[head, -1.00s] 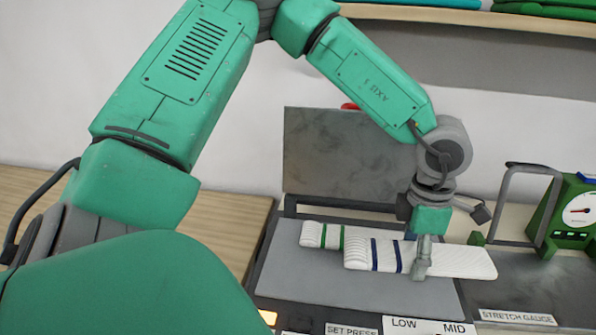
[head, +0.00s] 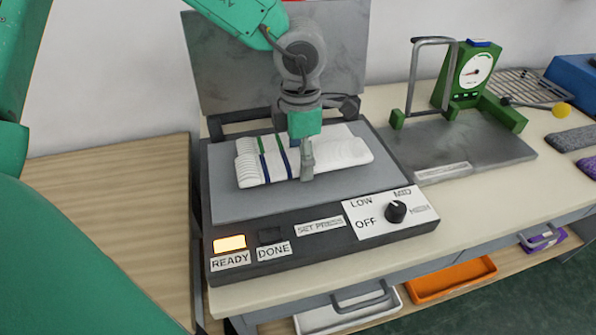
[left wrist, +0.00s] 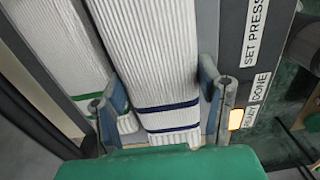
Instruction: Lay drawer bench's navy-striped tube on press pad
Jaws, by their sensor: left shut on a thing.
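The navy-striped tube (head: 340,155), white and ribbed with two navy bands, is at the press pad (head: 232,210), in front of the green-striped tube (head: 248,146). My left gripper (head: 307,165) is shut across it, pointing down. In the left wrist view the navy-striped tube (left wrist: 150,55) runs between the two fingers of my left gripper (left wrist: 163,105), and the green-striped tube (left wrist: 55,45) lies alongside on the left. The navy-striped tube looks level and within the pad's edges; whether it touches the pad is hard to tell. My right gripper is not in view.
The press lid (head: 225,75) stands raised behind the pad. The front panel has a lit READY light (head: 229,243) and a knob (head: 395,211). A green stretch gauge (head: 468,75) stands to the right. Orange (head: 450,278) and white trays sit below the bench.

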